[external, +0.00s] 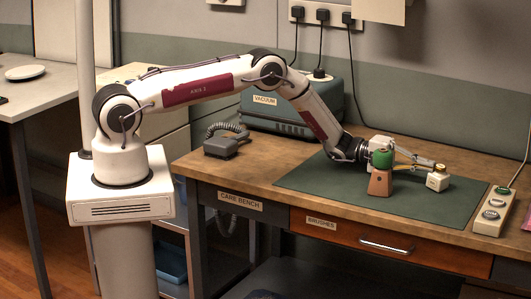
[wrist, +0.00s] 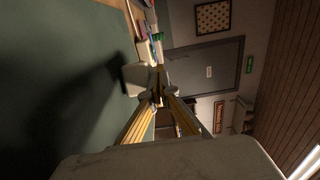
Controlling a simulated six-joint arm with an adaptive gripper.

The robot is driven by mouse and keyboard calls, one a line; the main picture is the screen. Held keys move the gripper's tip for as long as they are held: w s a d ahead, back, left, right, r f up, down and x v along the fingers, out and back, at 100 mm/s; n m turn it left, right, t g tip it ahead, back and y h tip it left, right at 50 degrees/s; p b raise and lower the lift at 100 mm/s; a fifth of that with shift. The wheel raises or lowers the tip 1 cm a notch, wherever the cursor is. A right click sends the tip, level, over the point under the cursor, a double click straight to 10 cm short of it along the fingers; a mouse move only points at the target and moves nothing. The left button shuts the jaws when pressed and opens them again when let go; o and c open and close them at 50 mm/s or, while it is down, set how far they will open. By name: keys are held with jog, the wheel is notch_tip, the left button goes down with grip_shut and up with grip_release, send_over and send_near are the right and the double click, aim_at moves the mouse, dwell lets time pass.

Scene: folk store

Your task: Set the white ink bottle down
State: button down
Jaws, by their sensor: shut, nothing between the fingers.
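The white ink bottle (external: 437,182) is a small white block shape with a dark and yellow top, at the right part of the green mat (external: 330,190). It looks upright and seems to rest on the mat. In the wrist view a pale block that looks like the bottle (wrist: 133,79) shows just beyond the fingertips. My gripper (external: 428,167) is shut and empty, its fingertips close beside the bottle's top. In the wrist view the yellow-sided fingers (wrist: 154,98) converge to a point. I cannot tell whether they touch the bottle.
A pinkish-brown block with a green rounded top (external: 381,183) stands in front of my wrist, left of the bottle. A switch strip (external: 493,212) lies at the bench's right. A dark handset-like device (external: 226,146) sits on the left. The mat's front left is clear.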

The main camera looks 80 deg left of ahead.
jog(key=v, duration=1.4)
jog(key=shift+r, duration=0.1)
jog(key=shift+s+a, duration=0.15)
jog(key=shift+a, duration=0.15)
jog(key=v, duration=1.2)
jog(key=shift+s+a+r, duration=0.15)
jog(key=shift+s, duration=0.2)
jog(key=shift+s+a, duration=0.25)
jog(key=shift+s, duration=0.2)
jog(key=shift+w+d, duration=0.1)
jog(key=shift+x, duration=6.9)
